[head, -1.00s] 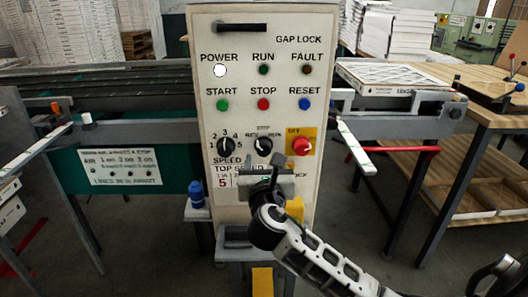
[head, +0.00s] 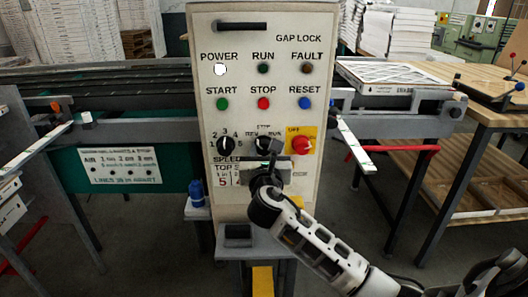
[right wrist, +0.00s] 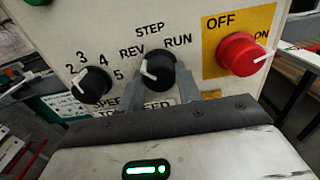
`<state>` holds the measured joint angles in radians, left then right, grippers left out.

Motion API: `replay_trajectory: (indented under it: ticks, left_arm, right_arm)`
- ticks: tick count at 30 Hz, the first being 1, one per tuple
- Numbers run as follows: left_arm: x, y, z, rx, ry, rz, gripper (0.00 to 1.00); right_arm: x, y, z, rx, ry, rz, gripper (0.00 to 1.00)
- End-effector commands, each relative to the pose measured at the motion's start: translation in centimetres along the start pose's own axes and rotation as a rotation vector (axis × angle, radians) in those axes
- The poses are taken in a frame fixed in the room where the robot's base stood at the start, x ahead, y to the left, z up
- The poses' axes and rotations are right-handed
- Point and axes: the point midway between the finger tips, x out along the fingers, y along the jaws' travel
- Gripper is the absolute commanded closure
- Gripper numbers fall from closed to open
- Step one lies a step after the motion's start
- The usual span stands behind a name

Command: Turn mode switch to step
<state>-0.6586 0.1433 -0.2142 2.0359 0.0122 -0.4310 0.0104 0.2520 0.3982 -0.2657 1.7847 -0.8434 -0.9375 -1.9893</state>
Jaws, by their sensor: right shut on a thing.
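The mode switch is a black knob (right wrist: 161,70) with a white pointer mark, below the labels REV, STEP and RUN in the right wrist view. Its pointer leans up and left, toward REV. In the head view the knob (head: 263,146) is partly hidden by my right gripper (head: 272,152). In the right wrist view the fingers of my right gripper (right wrist: 160,88) stand on either side of the knob and are shut on it. My left gripper is not in view.
The black speed knob (right wrist: 91,85) is close on the left of the switch. A red OFF/ON knob (right wrist: 243,54) on a yellow plate is close on the right. START (head: 222,104), STOP (head: 263,104) and RESET (head: 304,104) buttons are above on the panel (head: 240,60).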

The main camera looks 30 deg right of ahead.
Motion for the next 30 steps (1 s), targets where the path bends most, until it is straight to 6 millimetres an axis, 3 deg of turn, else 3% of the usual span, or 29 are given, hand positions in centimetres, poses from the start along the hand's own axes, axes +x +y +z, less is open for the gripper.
replay_trajectory:
  ticks: [11,30]
  left_arm:
    - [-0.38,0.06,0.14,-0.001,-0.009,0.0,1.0]
    - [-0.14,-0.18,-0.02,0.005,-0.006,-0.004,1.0]
  right_arm:
    - [-0.02,-0.01,0.01,0.119,0.002,-0.001,0.89]
    - [-0.03,0.14,-0.09,0.625,0.003,-0.002,0.89]
